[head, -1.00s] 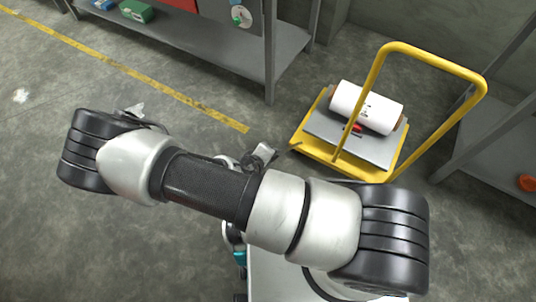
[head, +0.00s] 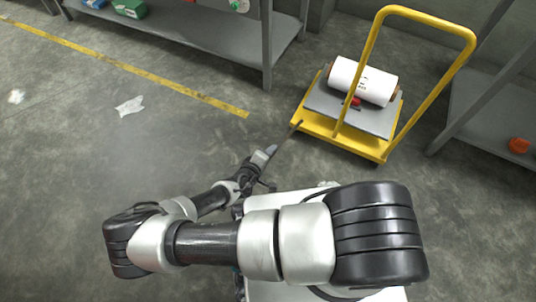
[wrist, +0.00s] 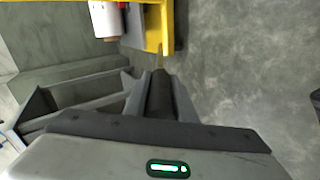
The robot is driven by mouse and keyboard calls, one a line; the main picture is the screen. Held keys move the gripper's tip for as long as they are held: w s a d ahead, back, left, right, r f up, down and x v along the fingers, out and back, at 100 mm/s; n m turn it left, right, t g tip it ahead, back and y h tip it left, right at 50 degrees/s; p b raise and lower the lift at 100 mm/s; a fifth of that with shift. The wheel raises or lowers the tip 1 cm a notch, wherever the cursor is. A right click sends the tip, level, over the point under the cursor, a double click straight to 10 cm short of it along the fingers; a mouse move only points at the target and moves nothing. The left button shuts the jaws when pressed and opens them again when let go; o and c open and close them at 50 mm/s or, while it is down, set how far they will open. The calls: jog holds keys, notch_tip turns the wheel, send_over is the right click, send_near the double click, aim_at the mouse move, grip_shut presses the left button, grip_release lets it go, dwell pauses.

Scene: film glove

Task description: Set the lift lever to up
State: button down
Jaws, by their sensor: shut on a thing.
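The lift lever (head: 286,137) is a thin dark rod reaching from the front left corner of the yellow cart (head: 341,143) down to my gripper (head: 271,151). In the wrist view, my gripper (wrist: 160,84) is shut on the lever's dark round grip (wrist: 160,98), with a finger on each side. The lever's far end meets the yellow cart frame (wrist: 153,28). I cannot tell the lever's exact angle. On the cart's grey platform (head: 370,121) lies a white film roll (head: 362,81) with brown ends, beside a small red part (head: 352,101).
A grey shelf (head: 215,45) stands at the back left, and another shelf (head: 485,115) is at the right with an orange object (head: 518,145). A yellow floor line (head: 150,76) and a white scrap (head: 130,106) lie left.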

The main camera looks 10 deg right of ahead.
jog(key=shift+w+d+f, duration=0.1)
jog(key=shift+w, duration=0.05)
jog(key=c, duration=1.5)
grip_release()
